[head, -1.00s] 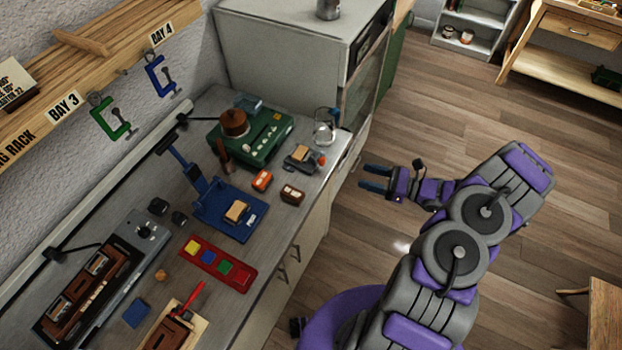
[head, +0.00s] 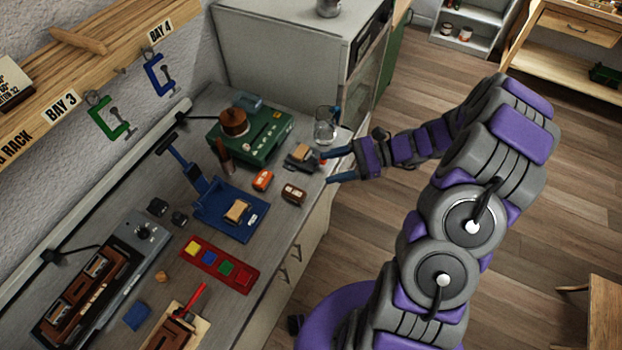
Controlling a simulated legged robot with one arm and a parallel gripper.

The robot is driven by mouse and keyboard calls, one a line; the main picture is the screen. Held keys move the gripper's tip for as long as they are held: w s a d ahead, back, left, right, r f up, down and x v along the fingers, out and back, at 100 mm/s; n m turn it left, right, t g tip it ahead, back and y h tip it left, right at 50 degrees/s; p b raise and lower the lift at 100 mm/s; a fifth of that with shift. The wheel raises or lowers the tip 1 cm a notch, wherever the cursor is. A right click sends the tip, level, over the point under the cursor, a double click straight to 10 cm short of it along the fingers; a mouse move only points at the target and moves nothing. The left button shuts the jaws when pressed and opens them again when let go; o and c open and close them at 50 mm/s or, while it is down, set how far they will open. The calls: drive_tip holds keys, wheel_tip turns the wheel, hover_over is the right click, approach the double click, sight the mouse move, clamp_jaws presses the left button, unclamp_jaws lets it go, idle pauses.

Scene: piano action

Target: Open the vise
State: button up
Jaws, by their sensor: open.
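A small dark grey device with a tan wooden block in it, which looks like the vise (head: 301,158), sits near the right edge of the bench, in front of the green machine. My gripper (head: 327,168) is open, with two blue fingers apart. It comes in from the right over the bench edge. The upper fingertip is close beside the vise's right end, and the lower finger is nearer the front edge. The vise's orange-red end part is hidden behind the finger. I cannot tell whether a finger touches the vise.
A glass vessel (head: 325,127) stands just behind my gripper. The green machine (head: 258,138) is behind and left of the vise. An orange block (head: 262,180) and a brown block (head: 293,194) lie in front. A blue press (head: 225,207) stands further left. A tall grey cabinet (head: 275,45) bounds the back.

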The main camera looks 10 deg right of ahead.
drive_tip(key=s+a+r+n+g+h, duration=0.4)
drive_tip(key=s+a+r+n, duration=0.2)
drive_tip(key=s, duration=0.1)
drive_tip(key=shift+s+a+n+g, duration=0.25)
drive_tip(key=shift+a+n+g, duration=0.05)
drive_tip(key=shift+a+g, duration=0.1)
drive_tip(key=shift+r, duration=0.1)
